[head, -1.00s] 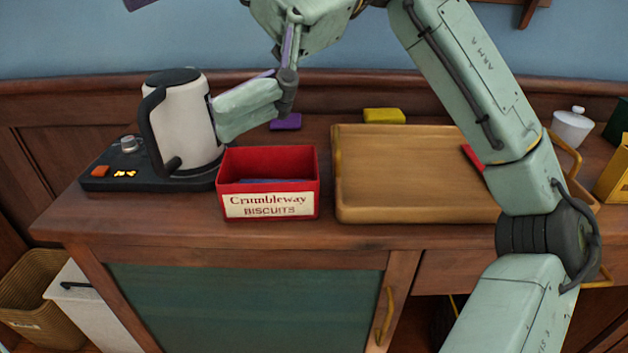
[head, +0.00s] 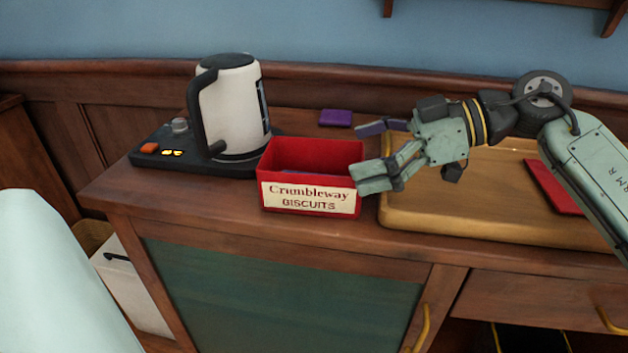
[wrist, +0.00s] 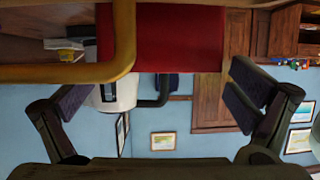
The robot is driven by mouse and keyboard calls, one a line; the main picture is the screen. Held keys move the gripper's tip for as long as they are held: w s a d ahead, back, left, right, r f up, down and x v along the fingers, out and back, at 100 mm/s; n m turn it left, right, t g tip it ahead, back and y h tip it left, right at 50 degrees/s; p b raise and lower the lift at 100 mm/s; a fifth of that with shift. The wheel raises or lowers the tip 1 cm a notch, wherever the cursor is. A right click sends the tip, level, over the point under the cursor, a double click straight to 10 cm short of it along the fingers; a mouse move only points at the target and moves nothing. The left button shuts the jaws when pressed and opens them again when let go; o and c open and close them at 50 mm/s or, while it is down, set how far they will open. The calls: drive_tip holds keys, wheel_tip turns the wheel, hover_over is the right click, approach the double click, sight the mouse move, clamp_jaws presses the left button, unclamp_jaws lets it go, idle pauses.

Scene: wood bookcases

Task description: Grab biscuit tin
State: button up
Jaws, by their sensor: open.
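The biscuit tin (head: 310,197) is a red, open-topped box labelled "Crumbleway BISCUITS" and stands upright on the wooden cabinet top. Something bluish lies inside it. My gripper (head: 372,153) is open at the tin's right side, its fingers pointing left at it. The lower fingertip is very near the tin's right front edge; I cannot tell whether it touches. In the wrist view the red tin (wrist: 178,40) fills the upper middle, beyond my two spread fingers (wrist: 163,95), with nothing between them that I see held.
A white kettle (head: 238,110) stands on its dark base just behind the tin's left side. A tan tray (head: 470,228) with a red flat thing (head: 553,188) lies close on the right, under my arm. A purple block (head: 335,118) lies behind. The cabinet front edge is clear.

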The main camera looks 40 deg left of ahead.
sight(332, 157)
drive_tip(key=x, duration=0.4)
drive_tip(key=shift+s+a+r, duration=0.1)
drive_tip(key=shift+s+a, duration=0.05)
drive_tip(key=shift+a, duration=0.1)
drive_tip(key=c, duration=1.3)
drive_tip(key=shift+r, duration=0.15)
